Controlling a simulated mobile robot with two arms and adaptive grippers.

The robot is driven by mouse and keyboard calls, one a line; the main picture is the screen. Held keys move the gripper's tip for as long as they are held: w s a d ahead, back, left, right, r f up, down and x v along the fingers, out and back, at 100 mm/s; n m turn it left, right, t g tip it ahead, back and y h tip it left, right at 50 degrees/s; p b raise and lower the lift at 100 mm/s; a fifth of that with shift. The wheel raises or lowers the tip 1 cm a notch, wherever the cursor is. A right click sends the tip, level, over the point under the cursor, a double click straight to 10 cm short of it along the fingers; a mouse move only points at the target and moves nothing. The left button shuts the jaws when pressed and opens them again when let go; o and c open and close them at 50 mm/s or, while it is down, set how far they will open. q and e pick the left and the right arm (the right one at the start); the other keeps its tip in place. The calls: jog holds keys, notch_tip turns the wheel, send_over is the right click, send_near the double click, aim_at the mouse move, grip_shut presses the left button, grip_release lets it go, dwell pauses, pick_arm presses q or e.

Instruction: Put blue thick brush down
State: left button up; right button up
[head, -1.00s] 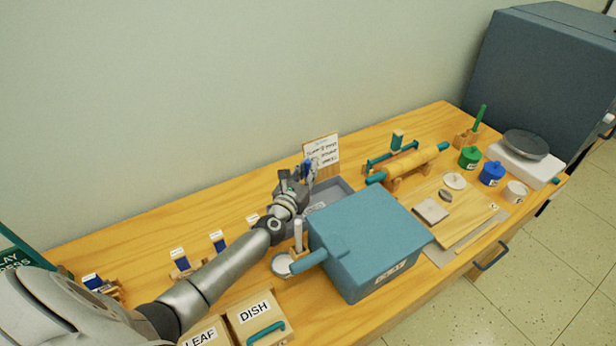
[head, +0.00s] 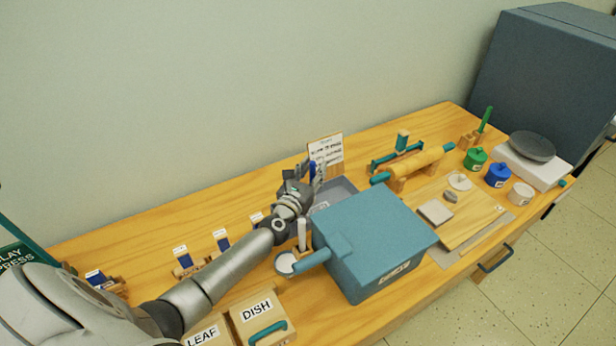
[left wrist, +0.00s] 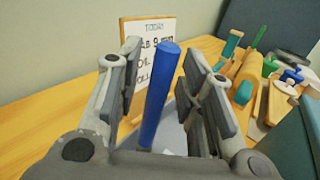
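The blue thick brush (left wrist: 158,95) stands nearly upright, slightly tilted, between the fingers of my left gripper (left wrist: 162,85) in the left wrist view. The fingers are spread, with a visible gap on each side of the blue handle. In the head view, my left gripper (head: 303,180) is over the near-left part of a grey tray (head: 345,188), and a bit of blue shows at its fingertips. The brush's lower end is hidden, so I cannot tell what it rests on. My right gripper is not in view.
A blue-grey box (head: 370,235) stands right beside the arm. A lettered sign (head: 325,150) stands behind the tray. A rolling pin (head: 415,165) and paint pots lie to the right. DISH (head: 257,310) and LEAF boxes are in front. Bare table lies left of the sign.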

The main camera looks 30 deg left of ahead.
pick_arm(q)
jog(key=s+d, duration=0.1)
jog(key=s, duration=1.1)
jog(key=shift+r, duration=0.15)
jog(key=shift+r, duration=0.1)
